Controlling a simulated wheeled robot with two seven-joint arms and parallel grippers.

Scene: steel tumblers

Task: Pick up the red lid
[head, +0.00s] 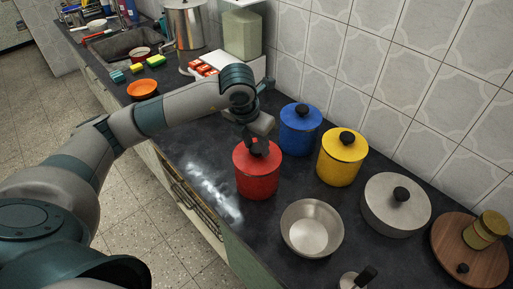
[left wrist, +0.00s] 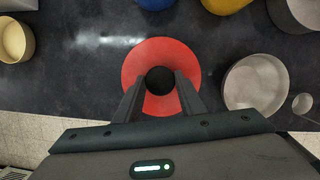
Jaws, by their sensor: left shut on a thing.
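The red lid (head: 246,161) sits on a red pot (head: 258,183) on the dark counter, with a black knob on top. In the left wrist view the red lid (left wrist: 142,62) shows as a disc around its black knob (left wrist: 160,80). My left gripper (head: 258,147) is above the lid, and its fingers (left wrist: 158,88) are shut on the knob from both sides. The lid appears level on the pot; I cannot tell whether there is a gap under it. My right gripper is not in view.
A blue pot (head: 300,132) and a yellow pot (head: 341,160) stand behind and right of the red one. A steel bowl (head: 311,228) and a grey lidded pan (head: 396,206) are to the right. The counter (head: 205,180) left of the red pot is clear. A tiled wall bounds the back.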

